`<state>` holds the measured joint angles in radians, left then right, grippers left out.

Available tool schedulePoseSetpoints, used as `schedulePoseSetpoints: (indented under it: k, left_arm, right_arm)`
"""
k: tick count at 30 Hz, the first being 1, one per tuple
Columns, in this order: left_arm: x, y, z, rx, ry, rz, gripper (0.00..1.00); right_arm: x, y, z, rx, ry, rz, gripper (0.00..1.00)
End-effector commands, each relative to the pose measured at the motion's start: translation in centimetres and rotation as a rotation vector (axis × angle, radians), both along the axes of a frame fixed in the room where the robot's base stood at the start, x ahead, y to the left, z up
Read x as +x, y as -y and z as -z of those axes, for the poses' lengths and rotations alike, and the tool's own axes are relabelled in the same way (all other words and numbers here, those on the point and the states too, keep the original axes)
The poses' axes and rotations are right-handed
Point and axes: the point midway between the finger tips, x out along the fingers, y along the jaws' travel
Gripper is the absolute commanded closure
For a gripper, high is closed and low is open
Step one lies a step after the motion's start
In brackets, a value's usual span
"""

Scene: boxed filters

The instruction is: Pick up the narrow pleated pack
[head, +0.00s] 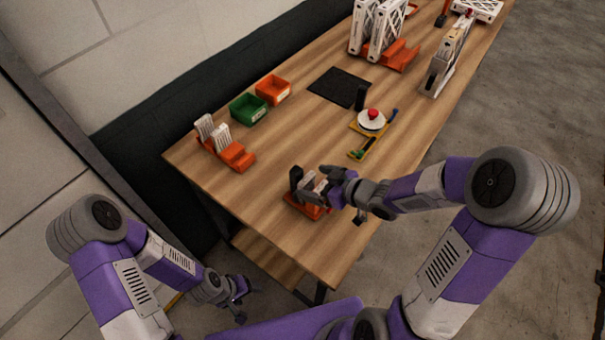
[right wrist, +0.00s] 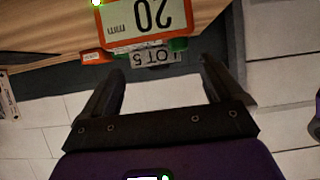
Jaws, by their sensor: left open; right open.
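Two white pleated packs stand upright in an orange rack (head: 236,155) at the table's left end: one at the back (head: 205,126) and one in front (head: 222,137). I cannot tell which is the narrow one. My right gripper (head: 325,181) is open over the near part of the table, beside a small orange-based fixture (head: 307,209) with a dark post. It also shows open in the right wrist view (right wrist: 160,78), with nothing between its fingers. There an orange-framed sign reading "20 mm" upside down (right wrist: 148,17) lies beyond the fingers. My left gripper (head: 239,305) is open, low beside the table.
A green bin (head: 248,109) and an orange bin (head: 273,90) stand along the back edge. A black mat (head: 339,87) and a red-topped white button (head: 372,119) are mid-table. Large white filter frames (head: 378,30) stand further along. Bare wood lies between the rack and the fixture.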

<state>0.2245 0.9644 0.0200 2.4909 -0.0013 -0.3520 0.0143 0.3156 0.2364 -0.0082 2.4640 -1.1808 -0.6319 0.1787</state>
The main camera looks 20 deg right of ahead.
Motion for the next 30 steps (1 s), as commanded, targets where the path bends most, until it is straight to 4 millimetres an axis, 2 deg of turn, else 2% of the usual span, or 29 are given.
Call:
schedulePoseSetpoints:
  k: [12,22,23,30]
  left_arm:
    - [0.0,0.0,1.7,0.0,0.0,-0.001,0.3]
    - [0.0,0.0,1.8,0.0,0.0,0.0,0.3]
    - [0.0,0.0,1.8,0.0,0.0,0.0,0.3]
    - [0.0,0.0,1.8,0.0,0.0,0.0,0.3]
  right_arm:
    - [4.3,-2.5,2.9,0.001,-0.002,-0.002,0.06]
    - [5.0,-2.9,3.2,0.0,-0.001,0.0,0.06]
    - [5.0,-2.9,3.2,0.0,-0.001,0.0,0.08]
    - [5.0,-2.9,3.2,0.0,-0.001,0.0,0.44]
